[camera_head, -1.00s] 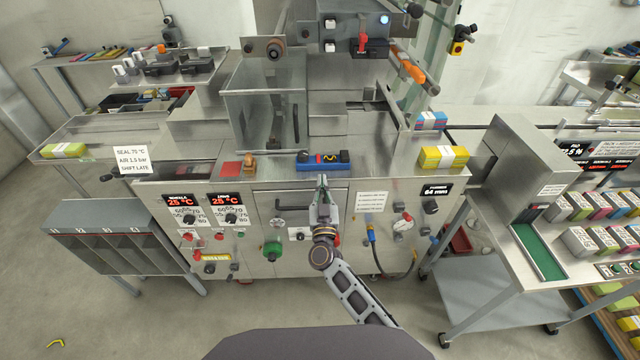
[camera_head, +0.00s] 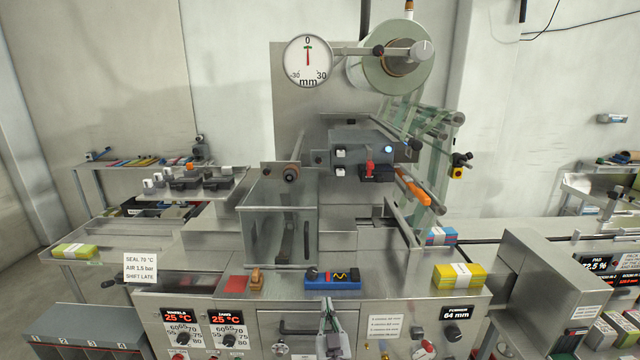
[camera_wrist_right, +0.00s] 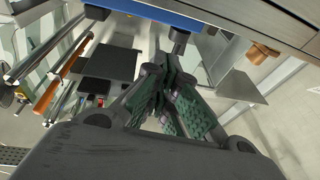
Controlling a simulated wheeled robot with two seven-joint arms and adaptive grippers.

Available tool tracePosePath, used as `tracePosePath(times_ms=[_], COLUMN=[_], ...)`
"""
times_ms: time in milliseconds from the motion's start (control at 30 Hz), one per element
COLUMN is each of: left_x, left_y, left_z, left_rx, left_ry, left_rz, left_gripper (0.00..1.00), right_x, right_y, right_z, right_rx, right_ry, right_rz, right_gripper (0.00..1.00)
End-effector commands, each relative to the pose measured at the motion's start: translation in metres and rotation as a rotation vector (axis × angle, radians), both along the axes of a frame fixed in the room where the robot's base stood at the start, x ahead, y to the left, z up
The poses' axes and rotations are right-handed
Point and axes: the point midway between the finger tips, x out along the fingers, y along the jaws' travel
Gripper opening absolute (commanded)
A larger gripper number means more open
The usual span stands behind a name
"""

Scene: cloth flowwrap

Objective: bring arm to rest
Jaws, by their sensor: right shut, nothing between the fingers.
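My right gripper (camera_head: 328,306) is at the bottom middle of the head view, in front of the machine's front panel and just below a blue block (camera_head: 332,283) on the ledge. Its fingers are together with nothing between them. In the right wrist view the green-padded fingers (camera_wrist_right: 172,98) meet in the middle, and a blue edge (camera_wrist_right: 180,14) shows above them. The rest of the right arm is mostly cut off by the lower edge of the head view. My left gripper is not in view.
A yellow pack (camera_head: 459,276), a wooden stamp (camera_head: 256,279) and a red pad (camera_head: 236,284) lie on the machine's ledge. A clear guard box (camera_head: 270,228) stands behind. A dial gauge (camera_head: 308,61) and film roll (camera_head: 394,58) are above.

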Motion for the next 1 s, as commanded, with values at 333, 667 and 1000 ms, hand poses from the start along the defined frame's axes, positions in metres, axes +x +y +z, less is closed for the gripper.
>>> tracePosePath(times_ms=[333,667,1000], left_x=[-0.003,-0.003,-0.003], left_y=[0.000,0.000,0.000], left_z=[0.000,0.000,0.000], left_rx=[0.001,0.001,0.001], left_ry=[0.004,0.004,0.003], left_rz=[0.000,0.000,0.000], left_gripper=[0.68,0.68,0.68], right_x=[-0.025,-0.056,-0.093], right_y=[0.019,0.024,0.010], right_z=[0.000,-0.012,-0.035], right_rx=[-0.023,-0.071,-0.133], right_ry=[0.088,0.232,0.437], right_rz=[0.214,0.370,0.463], right_gripper=[0.00,0.00,0.00])
